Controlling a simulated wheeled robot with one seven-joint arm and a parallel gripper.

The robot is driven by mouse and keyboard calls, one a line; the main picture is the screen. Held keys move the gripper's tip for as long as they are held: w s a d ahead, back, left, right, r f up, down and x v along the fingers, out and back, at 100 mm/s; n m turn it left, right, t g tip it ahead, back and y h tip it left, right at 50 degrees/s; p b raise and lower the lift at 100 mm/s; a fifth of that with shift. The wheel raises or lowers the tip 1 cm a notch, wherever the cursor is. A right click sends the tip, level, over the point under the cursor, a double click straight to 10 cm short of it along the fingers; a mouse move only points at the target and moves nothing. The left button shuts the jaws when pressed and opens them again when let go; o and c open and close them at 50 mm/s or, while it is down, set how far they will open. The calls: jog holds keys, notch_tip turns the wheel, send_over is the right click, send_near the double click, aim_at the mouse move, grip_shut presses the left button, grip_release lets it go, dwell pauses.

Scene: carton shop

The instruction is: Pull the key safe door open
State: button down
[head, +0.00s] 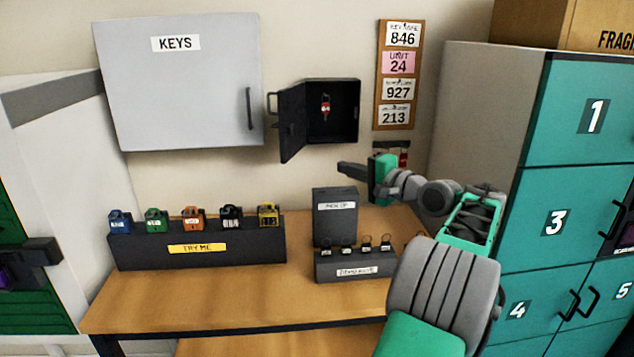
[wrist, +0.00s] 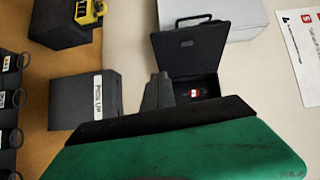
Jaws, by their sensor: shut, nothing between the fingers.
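The key safe (head: 345,95) is a small black box on the wall, right of the big grey KEYS cabinet. Its door (head: 292,125) stands open, swung out to the left, with a handle (head: 273,104) on its outer edge. A red-tagged key (head: 325,107) hangs inside. My gripper (head: 342,167) is shut and empty, below the safe and apart from the door in the head view. In the wrist view the fingertips (wrist: 158,92) overlap the edge of the open door (wrist: 190,47) and the safe's interior (wrist: 205,86); contact cannot be told there.
The grey KEYS cabinet (head: 180,90) is shut. A wooden bench (head: 200,290) below holds a rack of coloured padlocks (head: 195,245), a dark PICK UP box (head: 335,220) and a small key rack (head: 355,265). Teal lockers (head: 590,150) stand close on the right. A number board (head: 398,75) hangs right of the safe.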

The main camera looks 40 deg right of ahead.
jog(key=w+a+p, duration=0.2)
jog(key=w, duration=0.8)
jog(key=shift+m+t, duration=0.3)
jog(key=shift+m, duration=0.1)
jog(key=shift+w+d+r, duration=0.1)
